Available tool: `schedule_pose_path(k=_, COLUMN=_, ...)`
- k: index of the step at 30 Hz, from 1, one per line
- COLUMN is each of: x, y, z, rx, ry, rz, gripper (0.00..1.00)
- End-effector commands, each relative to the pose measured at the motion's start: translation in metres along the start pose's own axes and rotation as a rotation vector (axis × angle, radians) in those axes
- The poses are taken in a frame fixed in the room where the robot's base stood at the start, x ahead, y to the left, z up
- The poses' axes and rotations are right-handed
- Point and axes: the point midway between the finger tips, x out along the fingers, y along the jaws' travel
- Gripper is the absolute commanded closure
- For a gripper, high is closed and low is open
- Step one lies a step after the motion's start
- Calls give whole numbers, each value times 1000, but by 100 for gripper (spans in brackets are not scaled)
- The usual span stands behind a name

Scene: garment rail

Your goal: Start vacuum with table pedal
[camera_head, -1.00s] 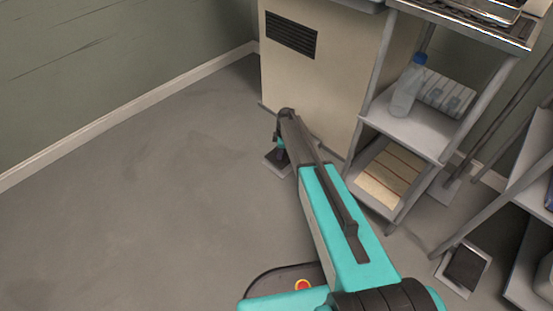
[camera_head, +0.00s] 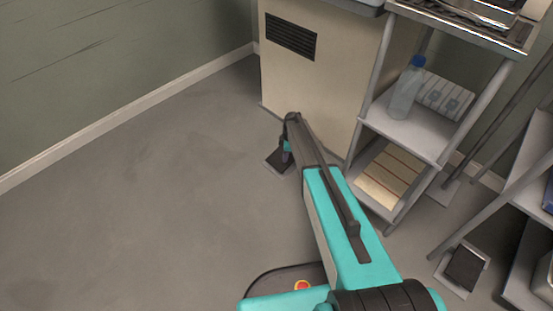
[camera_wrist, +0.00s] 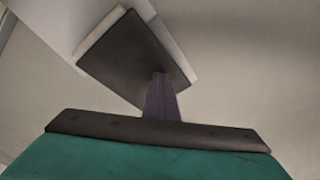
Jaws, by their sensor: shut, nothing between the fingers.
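A dark foot pedal (camera_head: 276,162) lies on the floor at the front of the cream cabinet. It fills the upper middle of the wrist view as a dark plate (camera_wrist: 130,50) with a pale frame. My gripper (camera_head: 288,157) points down at its right side. In the wrist view the narrow shut fingers (camera_wrist: 161,92) overlap the plate's lower right edge. They hold nothing. I cannot tell whether they touch the plate. A second dark pedal (camera_head: 465,268) in a pale frame lies on the floor at the right. No label shows which is the table pedal.
The cream cabinet (camera_head: 335,90) with a dark vent stands just behind the near pedal. A metal shelf (camera_head: 425,135) with a blue-capped bottle (camera_head: 407,92) stands to its right. More racks stand at the far right. The floor (camera_head: 130,220) at left is clear.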

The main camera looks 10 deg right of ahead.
Motion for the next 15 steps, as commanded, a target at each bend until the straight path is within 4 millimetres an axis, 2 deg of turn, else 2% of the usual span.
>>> schedule_pose_path(k=1, x=2, y=0, z=5, rx=1, ry=-8, rz=-1, gripper=100)
schedule_pose_path(k=8, x=1, y=0, z=6, rx=2, ry=-8, rz=0, gripper=100)
schedule_pose_path(k=15, x=-16, y=0, z=5, rx=2, ry=-8, rz=1, gripper=100)
